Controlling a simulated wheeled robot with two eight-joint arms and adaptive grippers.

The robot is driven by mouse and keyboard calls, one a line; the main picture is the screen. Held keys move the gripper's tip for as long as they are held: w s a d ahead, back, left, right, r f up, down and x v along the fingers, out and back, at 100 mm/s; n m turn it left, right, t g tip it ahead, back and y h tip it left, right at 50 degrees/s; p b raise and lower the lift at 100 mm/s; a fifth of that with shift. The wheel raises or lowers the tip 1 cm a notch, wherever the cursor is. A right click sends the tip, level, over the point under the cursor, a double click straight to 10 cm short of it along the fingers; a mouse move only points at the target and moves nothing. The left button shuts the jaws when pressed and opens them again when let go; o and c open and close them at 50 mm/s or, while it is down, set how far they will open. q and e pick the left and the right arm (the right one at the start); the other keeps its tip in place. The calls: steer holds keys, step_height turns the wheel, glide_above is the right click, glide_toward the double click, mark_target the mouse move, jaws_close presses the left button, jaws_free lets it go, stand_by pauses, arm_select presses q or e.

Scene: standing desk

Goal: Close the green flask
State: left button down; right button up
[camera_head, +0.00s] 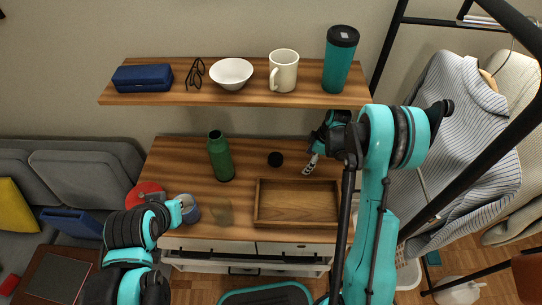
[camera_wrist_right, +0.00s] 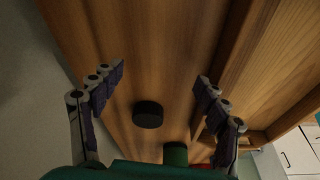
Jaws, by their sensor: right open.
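The green flask (camera_head: 220,157) stands upright on the desk, left of centre. Its neck is open, with no cap on it. A black round cap (camera_head: 275,159) lies flat on the desk to the right of the flask. My right gripper (camera_head: 310,165) is to the right of the cap, open and empty. In the right wrist view the cap (camera_wrist_right: 148,114) shows between the spread fingers (camera_wrist_right: 160,76), touching neither. Part of the flask (camera_wrist_right: 175,153) shows below it. My left gripper (camera_head: 185,206) is at the desk's front left; its fingers are not clear.
A wooden tray (camera_head: 298,221) lies right of centre. A blue-grey cup (camera_head: 191,211) and a red round thing (camera_head: 145,194) are near my left gripper. The shelf (camera_head: 205,96) above holds a blue case, glasses, a bowl, a mug and a teal tumbler (camera_head: 339,62).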

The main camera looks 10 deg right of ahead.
mark_target(276, 157)
stand_by(0.3)
steer(key=a, duration=0.2)
steer(key=w+a+b, duration=0.1)
steer(key=a, duration=0.1)
steer(key=w+a, duration=0.1)
steer(key=shift+w+a, duration=0.2)
steer(key=shift+a, duration=0.2)
steer(key=shift+w+a+b, duration=0.2)
steer(key=shift+a+b, duration=0.1)
steer(key=shift+a, duration=0.15)
steer(key=a, duration=0.1)
steer(key=w+a+b, duration=0.1)
steer(key=a, duration=0.1)
steer(key=w+a+f+b, duration=0.1)
steer(key=shift+a, duration=0.35)
steer(key=shift+f, duration=0.15)
